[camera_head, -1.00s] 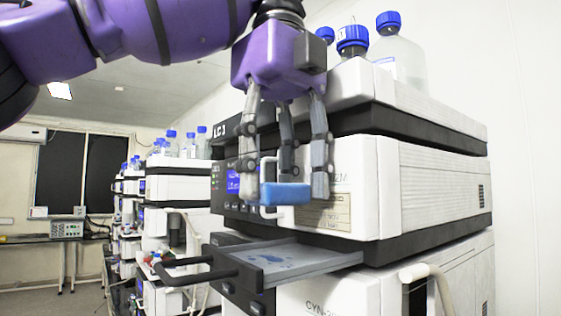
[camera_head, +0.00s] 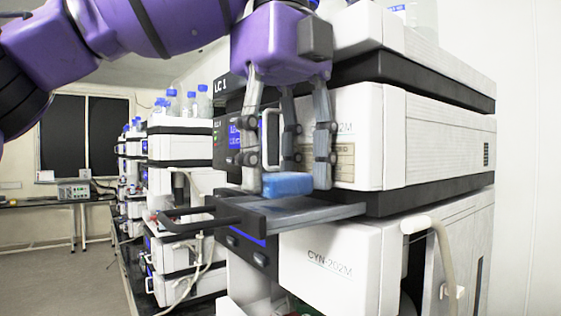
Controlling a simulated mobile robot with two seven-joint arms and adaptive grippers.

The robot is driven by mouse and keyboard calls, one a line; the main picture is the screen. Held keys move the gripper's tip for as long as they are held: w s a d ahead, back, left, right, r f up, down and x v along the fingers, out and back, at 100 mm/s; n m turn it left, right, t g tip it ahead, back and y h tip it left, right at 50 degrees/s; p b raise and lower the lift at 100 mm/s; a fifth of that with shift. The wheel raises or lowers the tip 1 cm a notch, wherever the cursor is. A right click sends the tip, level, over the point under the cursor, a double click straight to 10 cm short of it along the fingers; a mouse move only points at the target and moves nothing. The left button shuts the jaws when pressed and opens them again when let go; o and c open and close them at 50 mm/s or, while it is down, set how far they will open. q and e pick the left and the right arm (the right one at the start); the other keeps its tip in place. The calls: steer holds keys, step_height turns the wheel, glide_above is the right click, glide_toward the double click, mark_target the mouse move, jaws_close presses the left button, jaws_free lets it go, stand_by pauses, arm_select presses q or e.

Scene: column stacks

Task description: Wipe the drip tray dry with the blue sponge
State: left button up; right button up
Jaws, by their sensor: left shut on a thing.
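The blue sponge (camera_head: 288,184) is a small block between the fingertips of my left gripper (camera_head: 287,178). The gripper points down and is shut on it. The drip tray (camera_head: 320,214) is a shallow dark-rimmed drawer pulled out from the stack, with a black handle (camera_head: 195,222) at its front. The sponge is low over the tray, near its front; I cannot tell whether it touches the tray floor. Most of the tray floor is hidden at this low angle, so any liquid in it cannot be made out. My right gripper is not in view.
White instrument modules (camera_head: 430,140) rise behind and above the tray. A white door handle (camera_head: 268,138) is close behind the fingers. A pale hose (camera_head: 440,250) hangs at the lower right. More stacks (camera_head: 180,150) stand at the left, with open floor beyond.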

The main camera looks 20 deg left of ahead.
mark_target(267, 208)
arm_select(q)
steer(key=shift+f, duration=0.95)
steer(key=shift+a, duration=0.1)
steer(key=shift+w+a, duration=0.8)
steer(key=shift+a, duration=0.15)
steer(key=shift+s+d+f, duration=0.1)
steer(key=shift+s+d, duration=0.65)
steer(key=shift+d, duration=0.25)
steer(key=shift+w+a, duration=0.8)
steer(key=shift+a, duration=0.2)
steer(key=shift+s+d+r, duration=0.25)
steer(key=shift+s+d, duration=0.55)
steer(key=shift+d, duration=0.25)
steer(key=shift+w+a+f, duration=0.15)
steer(key=shift+w+a, duration=0.6)
steer(key=shift+a, duration=0.3)
steer(key=shift+s+d+f, duration=0.2)
steer(key=shift+s+d, duration=0.5)
steer(key=shift+d, duration=0.2)
